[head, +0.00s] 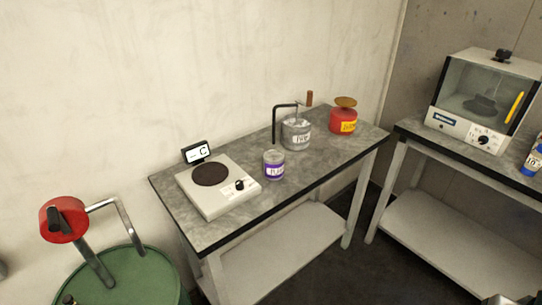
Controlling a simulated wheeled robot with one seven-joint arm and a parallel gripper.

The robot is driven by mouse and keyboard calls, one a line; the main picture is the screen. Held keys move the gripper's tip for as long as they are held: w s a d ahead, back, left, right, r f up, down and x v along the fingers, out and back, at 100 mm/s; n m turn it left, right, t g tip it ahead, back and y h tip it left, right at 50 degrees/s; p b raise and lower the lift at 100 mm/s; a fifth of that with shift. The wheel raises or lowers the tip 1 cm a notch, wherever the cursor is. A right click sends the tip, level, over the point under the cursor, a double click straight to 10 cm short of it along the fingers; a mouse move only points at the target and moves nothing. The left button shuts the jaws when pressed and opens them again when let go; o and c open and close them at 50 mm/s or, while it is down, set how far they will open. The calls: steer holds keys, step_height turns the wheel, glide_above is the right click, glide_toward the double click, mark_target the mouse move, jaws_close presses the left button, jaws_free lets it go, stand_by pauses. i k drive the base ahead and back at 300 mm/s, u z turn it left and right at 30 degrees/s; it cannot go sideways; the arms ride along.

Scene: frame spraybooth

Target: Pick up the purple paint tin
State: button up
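The purple paint tin (274,165) stands upright on the grey worktable (240,203), near its front edge. It is a small grey metal tin with a purple band and a pale label. It stands between the white hotplate on its left and a larger grey pot behind it to the right. Nothing touches it that I can see.
The hotplate (217,187) has a small display behind it. The grey pot (296,134) has a bent black rod beside it. A red tin (343,117) stands further right. A green drum (130,278) stands at lower left. A glass-fronted cabinet (482,100) stands on the right table.

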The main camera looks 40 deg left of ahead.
mark_target(273, 159)
steer(key=u, duration=1.1)
steer(key=i, duration=1.25)
steer(key=u, duration=0.3)
